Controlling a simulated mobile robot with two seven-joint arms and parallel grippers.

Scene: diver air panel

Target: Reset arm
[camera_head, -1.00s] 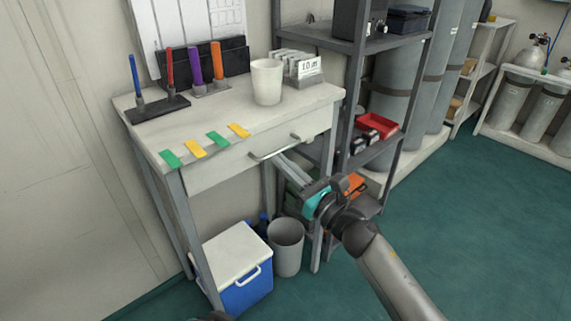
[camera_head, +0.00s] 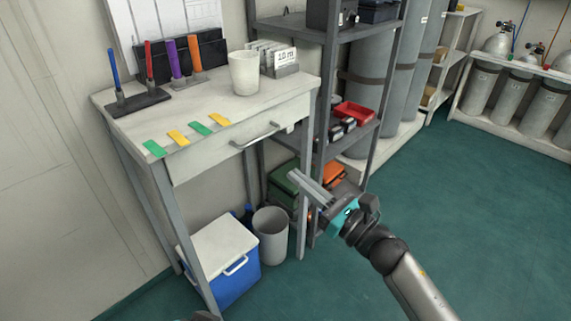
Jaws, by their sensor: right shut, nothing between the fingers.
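My right gripper (camera_head: 304,183) is at the right of centre, its arm coming in from the lower right. Its fingers are together with nothing between them, pointing up and left. It is in front of the dark shelf unit, to the right of and below the drawer handle (camera_head: 255,137), and apart from it. The drawer in the white table (camera_head: 208,117) looks shut. A small dark piece at the bottom edge may be part of my left arm, but my left gripper does not show.
The table holds a white cup (camera_head: 243,73), coloured markers in stands and green and yellow tags. A blue cooler (camera_head: 229,266) and a grey bin (camera_head: 270,236) stand below. The shelf unit (camera_head: 318,124) is close behind the gripper. Green floor (camera_head: 450,230) is open at right.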

